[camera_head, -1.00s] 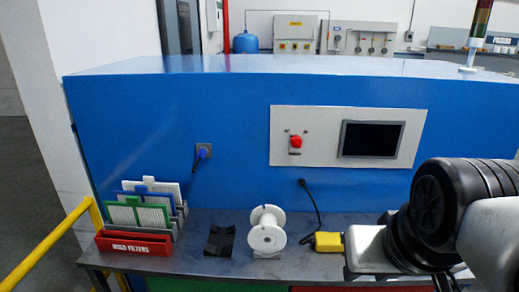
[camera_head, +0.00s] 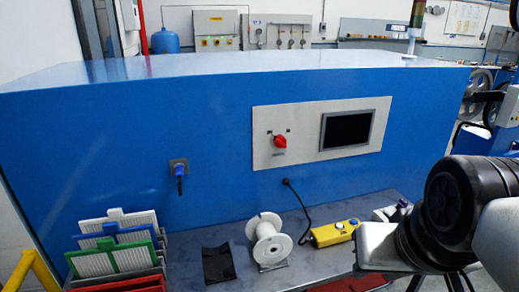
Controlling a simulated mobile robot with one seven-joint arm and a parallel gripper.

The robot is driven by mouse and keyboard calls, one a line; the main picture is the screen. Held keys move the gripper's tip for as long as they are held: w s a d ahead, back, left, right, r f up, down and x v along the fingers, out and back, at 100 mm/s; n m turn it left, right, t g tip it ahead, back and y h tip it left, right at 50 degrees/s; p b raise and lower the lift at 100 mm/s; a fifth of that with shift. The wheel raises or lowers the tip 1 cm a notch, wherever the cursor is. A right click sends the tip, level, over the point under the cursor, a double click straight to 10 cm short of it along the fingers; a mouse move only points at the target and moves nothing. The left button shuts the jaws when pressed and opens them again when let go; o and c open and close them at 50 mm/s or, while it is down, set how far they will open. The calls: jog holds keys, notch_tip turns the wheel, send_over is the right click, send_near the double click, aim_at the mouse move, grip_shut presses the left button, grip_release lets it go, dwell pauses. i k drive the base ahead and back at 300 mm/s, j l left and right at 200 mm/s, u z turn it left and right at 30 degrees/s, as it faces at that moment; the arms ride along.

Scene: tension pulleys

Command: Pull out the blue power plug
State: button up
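The blue power plug (camera_head: 180,180) sits in a socket plate (camera_head: 178,165) on the blue front wall of the machine, left of the grey control panel. It points outward and slightly down. My arm comes in from the right edge. A silver-grey part at its end, which looks like my gripper (camera_head: 376,246), is above the right part of the bench, well to the right of the plug and apart from it. Its fingers cannot be made out, so I cannot tell whether it is open.
The control panel (camera_head: 262,140) has a red rotary switch (camera_head: 281,142) and a dark screen (camera_head: 346,129). On the bench (camera_head: 205,240) stand filter panels (camera_head: 115,258), a black angled piece (camera_head: 218,264), a white spool (camera_head: 269,240) and a yellow control box (camera_head: 335,233) with a black cable.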

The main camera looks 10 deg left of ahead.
aim_at(179, 170)
jog(key=j+u, duration=0.25)
jog(key=i+j+u, duration=0.25)
jog(key=j+u, duration=0.25)
jog(key=j, duration=0.15)
jog(key=i+j+u, duration=0.1)
jog(key=u, duration=0.45)
